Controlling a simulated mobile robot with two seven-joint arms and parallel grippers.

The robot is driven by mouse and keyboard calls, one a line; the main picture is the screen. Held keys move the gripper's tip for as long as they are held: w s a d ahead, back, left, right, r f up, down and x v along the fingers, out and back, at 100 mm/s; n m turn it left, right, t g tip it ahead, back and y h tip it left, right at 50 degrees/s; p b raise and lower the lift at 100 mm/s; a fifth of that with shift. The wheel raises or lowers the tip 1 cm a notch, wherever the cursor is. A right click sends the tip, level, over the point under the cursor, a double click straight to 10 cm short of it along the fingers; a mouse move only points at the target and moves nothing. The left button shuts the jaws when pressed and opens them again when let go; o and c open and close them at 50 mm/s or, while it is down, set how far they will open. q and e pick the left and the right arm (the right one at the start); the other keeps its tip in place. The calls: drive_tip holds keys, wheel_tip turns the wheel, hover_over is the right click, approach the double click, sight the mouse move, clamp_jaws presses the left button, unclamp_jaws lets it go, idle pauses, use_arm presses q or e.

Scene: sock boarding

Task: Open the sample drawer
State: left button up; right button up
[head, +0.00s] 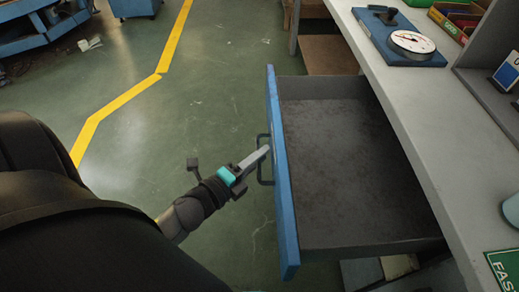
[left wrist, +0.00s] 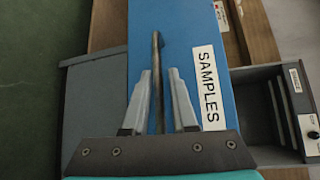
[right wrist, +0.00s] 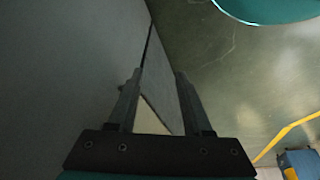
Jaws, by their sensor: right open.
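The sample drawer has a blue front (head: 281,180) and a grey, empty inside (head: 345,165). It stands pulled out from under the bench in the head view. Its dark bar handle (head: 261,175) is on the outer face. My left gripper (head: 264,152) is at the handle. In the left wrist view, the handle bar (left wrist: 157,60) runs between the narrowly spaced fingers (left wrist: 160,80), beside the "SAMPLES" label (left wrist: 209,88). The fingers are closed around the bar; exact contact is hard to see. My right gripper (right wrist: 158,85) is open and empty, seen only in the right wrist view.
Green floor with a yellow line (head: 130,95) is clear left of the drawer. A wooden shelf (head: 328,54) lies beyond it.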

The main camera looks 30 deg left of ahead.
use_arm(q)
drive_tip(key=shift+s, duration=0.15)
drive_tip(key=s+a+r+p, duration=0.2)
drive_tip(key=s+p, duration=0.1)
drive_tip(key=s, duration=1.1)
drive_tip(key=shift+s, duration=0.35)
use_arm(e)
drive_tip(key=s+f+g, duration=0.1)
drive_tip(key=s+f, duration=0.2)
drive_tip(key=f, duration=0.3)
drive_tip(key=shift+d, duration=0.35)
